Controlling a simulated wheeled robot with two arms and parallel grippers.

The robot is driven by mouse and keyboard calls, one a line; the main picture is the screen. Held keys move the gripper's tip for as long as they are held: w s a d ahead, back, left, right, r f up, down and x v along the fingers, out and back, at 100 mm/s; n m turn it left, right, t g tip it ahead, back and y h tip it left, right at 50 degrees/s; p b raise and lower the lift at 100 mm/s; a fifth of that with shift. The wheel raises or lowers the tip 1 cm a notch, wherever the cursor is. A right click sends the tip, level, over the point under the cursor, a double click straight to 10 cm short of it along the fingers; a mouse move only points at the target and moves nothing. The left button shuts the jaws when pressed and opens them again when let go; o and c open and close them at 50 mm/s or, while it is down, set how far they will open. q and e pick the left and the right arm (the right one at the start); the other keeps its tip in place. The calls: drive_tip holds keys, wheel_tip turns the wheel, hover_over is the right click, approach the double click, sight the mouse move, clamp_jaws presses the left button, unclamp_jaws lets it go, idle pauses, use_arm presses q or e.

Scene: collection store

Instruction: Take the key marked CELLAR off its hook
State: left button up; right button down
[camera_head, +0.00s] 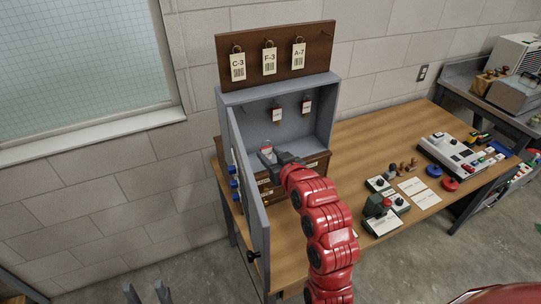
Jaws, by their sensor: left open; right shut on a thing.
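A grey key cabinet (331,95) stands open on the table against the wall, its door swung out toward me. Two small white-and-red tags hang inside it, a left tag (277,115) and a right tag (306,107); their writing is too small to read. My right gripper (268,155) is at the lower left of the cabinet opening, shut on a similar white-and-red tag (266,149). I cannot read CELLAR on any tag, and the key itself is hard to make out. My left gripper (147,293) is open and empty, low at the bottom left, away from the cabinet.
A wooden board (284,67) above the cabinet carries tags C-3, F-3 and A-7. The open cabinet door (255,220) stands left of my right arm. Wooden drawers (316,164) sit below the cabinet. Devices and cards lie on the table (360,133) to the right.

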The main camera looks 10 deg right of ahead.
sight(267, 153)
drive_tip(key=shift+r, duration=0.35)
drive_tip(key=shift+s, duration=0.25)
drive_tip(key=shift+s+d+b, duration=0.15)
drive_tip(key=shift+s+b, duration=0.2)
drive_tip(key=shift+s, duration=0.1)
drive_tip(key=shift+s+r+p, duration=0.1)
drive_tip(key=shift+r+p, duration=0.05)
drive_tip(key=shift+p, duration=0.25)
drive_tip(key=shift+s+d+p, duration=0.15)
drive_tip(key=shift+s+p, duration=0.45)
drive_tip(key=shift+p, duration=0.75)
